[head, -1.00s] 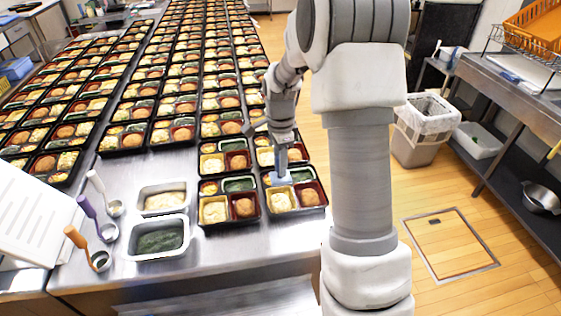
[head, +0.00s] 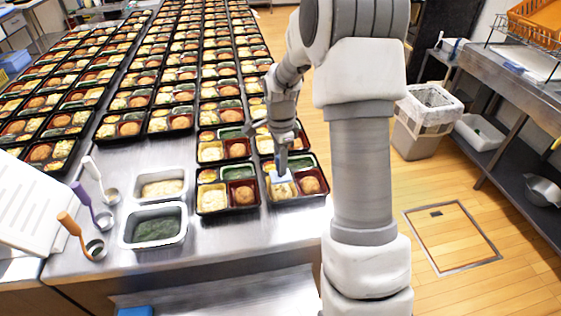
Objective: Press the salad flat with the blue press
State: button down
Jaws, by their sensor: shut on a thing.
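The blue press (head: 281,177) is a small pale blue flat piece. My gripper (head: 281,152) points down and is shut on its upright handle. The press is at the front right bento tray (head: 297,201), over the rear part of the pale yellow salad (head: 283,190) in the tray's front left compartment. It covers part of the salad. I cannot tell whether it touches the salad or hangs just above it.
A tray (head: 230,213) stands close on the left, with many filled trays in rows behind. Two metal pans (head: 181,238) and several scoops (head: 96,247) lie to the left on the steel table. Bare steel (head: 235,235) shows in front.

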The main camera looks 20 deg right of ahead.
aim_at(281, 178)
jog(key=shift+f+b, duration=2.2)
jog(key=shift+f, duration=0.85)
dwell(3.6)
jog(key=shift+r, duration=0.1)
jog(key=shift+r+p, duration=2.8)
jog(key=shift+r, duration=1.15)
